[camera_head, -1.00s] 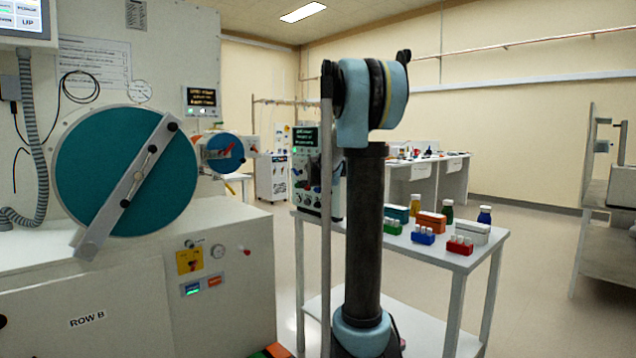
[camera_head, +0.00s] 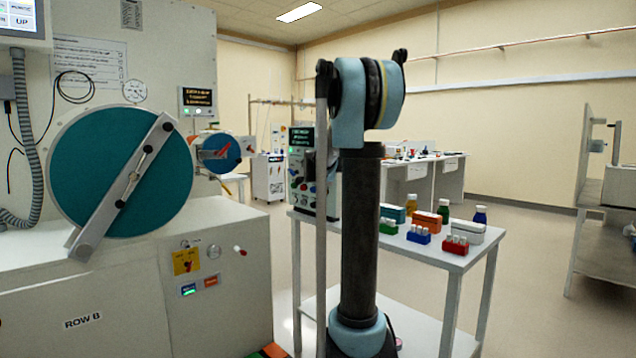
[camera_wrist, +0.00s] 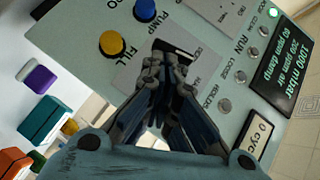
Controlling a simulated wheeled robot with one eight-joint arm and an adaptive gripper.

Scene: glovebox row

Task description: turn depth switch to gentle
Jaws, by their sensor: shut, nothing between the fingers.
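The control panel (camera_wrist: 225,105) fills much of the wrist view, turned at a slant. My gripper (camera_wrist: 163,68) is shut and empty, its dark fingertips together right in front of the panel's middle. Just beyond the fingertips is a dark slot with a pale part (camera_wrist: 186,50), which may be the depth switch. The fingers partly cover it, its small labels are unreadable and its setting cannot be told. Whether the fingertips touch it is unclear. In the head view the grey panel unit (camera_head: 299,170) stands on the white table, partly behind my arm; my gripper is hidden there.
A yellow knob (camera_wrist: 112,43) and a blue knob (camera_wrist: 145,9) sit left of the fingers. Several small grey buttons and a dark display (camera_wrist: 286,62) are on the right. Coloured boxes and bottles stand on the white table (camera_head: 455,258). A teal glovebox door (camera_head: 105,150) is at left.

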